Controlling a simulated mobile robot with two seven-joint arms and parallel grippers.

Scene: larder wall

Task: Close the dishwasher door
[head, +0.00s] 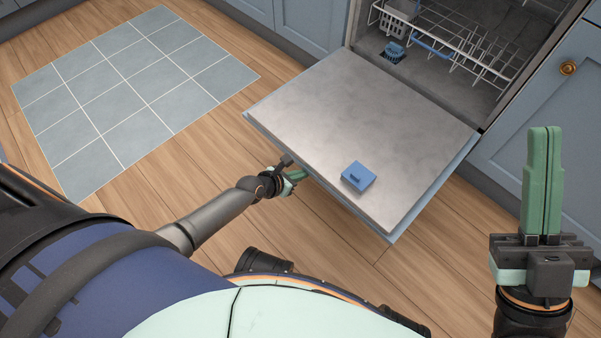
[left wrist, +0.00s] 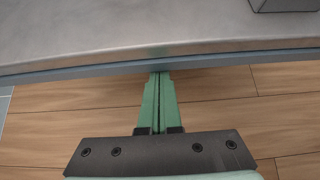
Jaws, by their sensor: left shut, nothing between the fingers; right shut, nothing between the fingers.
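The dishwasher door (head: 360,135) is folded down, open, its grey inner face up and a blue detergent cover (head: 358,176) near its outer end. The dishwasher (head: 440,75) stands open behind it. My left gripper (head: 298,176) is at the door's near left edge, partly hidden under it. In the left wrist view the shut green fingers (left wrist: 158,85) reach to the door's edge (left wrist: 150,62), their tips at or just under it; I cannot tell whether they touch. My right gripper (head: 545,135) is shut and empty, pointing up, to the right of the door.
A white wire rack (head: 470,45) and a grey cutlery basket (head: 398,20) are inside the dishwasher. Blue-grey cabinets (head: 545,120) flank it, one with a brass knob (head: 568,68). A tiled patch (head: 130,95) lies on the wood floor at left.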

